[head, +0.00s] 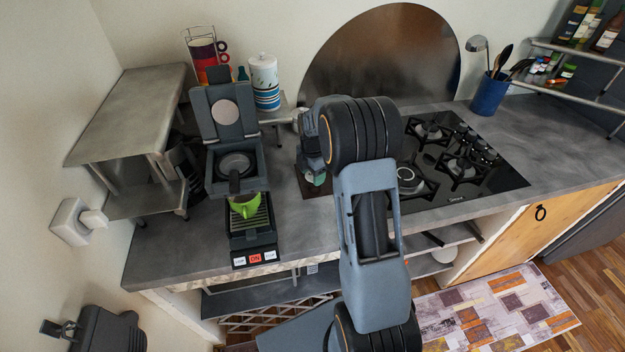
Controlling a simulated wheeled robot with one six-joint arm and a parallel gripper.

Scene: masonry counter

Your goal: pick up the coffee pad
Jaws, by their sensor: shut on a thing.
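My gripper (312,168) points down over the counter, right of the coffee machine and left of the hob. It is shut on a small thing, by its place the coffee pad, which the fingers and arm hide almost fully. A small green and pale thing shows just below the fingers, over a dark brown patch on the counter; I cannot tell whether they touch. The coffee machine (252,243) stands with its lid (223,94) raised. A pale round disc shows inside the lid. A green cup (244,206) sits under the spout.
A grey shelf (125,105) stands left of the machine. A striped canister (264,82) and stacked mugs (203,56) stand behind it. The gas hob (490,185) and a blue utensil pot (489,95) are to the right. Bare counter lies along the front edge.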

